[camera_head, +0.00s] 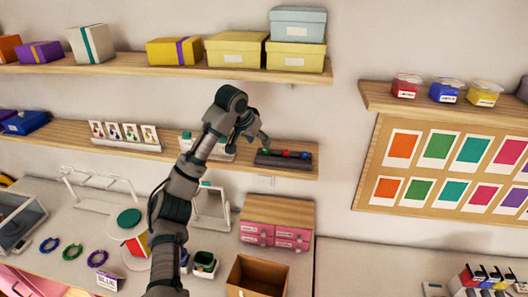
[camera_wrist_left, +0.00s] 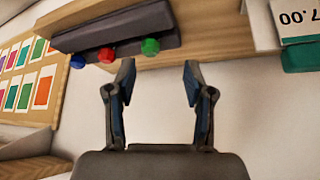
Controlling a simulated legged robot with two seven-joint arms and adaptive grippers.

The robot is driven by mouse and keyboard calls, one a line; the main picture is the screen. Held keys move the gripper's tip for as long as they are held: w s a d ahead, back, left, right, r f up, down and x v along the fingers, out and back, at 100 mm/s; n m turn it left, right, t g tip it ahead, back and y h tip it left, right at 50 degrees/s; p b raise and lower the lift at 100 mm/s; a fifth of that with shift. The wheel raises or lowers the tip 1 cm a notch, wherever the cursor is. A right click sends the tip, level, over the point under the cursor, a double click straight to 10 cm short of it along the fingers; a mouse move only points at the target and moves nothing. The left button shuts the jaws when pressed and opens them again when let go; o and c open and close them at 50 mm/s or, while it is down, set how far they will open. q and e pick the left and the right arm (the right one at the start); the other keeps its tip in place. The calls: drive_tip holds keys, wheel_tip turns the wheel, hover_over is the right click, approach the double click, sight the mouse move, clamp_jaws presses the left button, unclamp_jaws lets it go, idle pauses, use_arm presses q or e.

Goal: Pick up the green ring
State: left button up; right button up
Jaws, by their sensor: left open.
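A dark holder (camera_head: 282,161) lies on the middle wall shelf and carries a green piece (camera_head: 266,151), a red piece (camera_head: 285,154) and a blue piece (camera_head: 305,155) in a row. In the left wrist view, the green piece (camera_wrist_left: 150,46) is nearest the gap between my fingers, with the red (camera_wrist_left: 106,55) and blue (camera_wrist_left: 77,62) to its left. A green bracelet-like ring (camera_head: 72,251) also lies on the table.
The middle shelf (camera_head: 310,172) also holds a card display (camera_head: 124,134) left of my arm. Above is a shelf of boxes (camera_head: 238,52); below stand a pink drawer unit (camera_head: 274,225) and an open brown box (camera_head: 257,276). A colour-card board (camera_head: 450,170) hangs right.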

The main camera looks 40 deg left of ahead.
sight(264, 149)
use_arm(q)
drive_tip(key=w+f, duration=0.1)
drive_tip(key=f, duration=0.1)
drive_tip(key=w+d+f+p, duration=0.1)
drive_tip(key=shift+w+f, duration=0.35)
drive_tip(key=shift+d+f, duration=0.1)
drive_tip(key=shift+d, duration=0.15)
drive_tip(key=shift+a, duration=0.15)
drive_tip(key=c, duration=0.8)
drive_tip(key=shift+a+f, duration=0.1)
drive_tip(key=shift+a, duration=0.25)
drive_tip(key=shift+c, duration=0.6)
drive_tip(key=shift+d, duration=0.1)
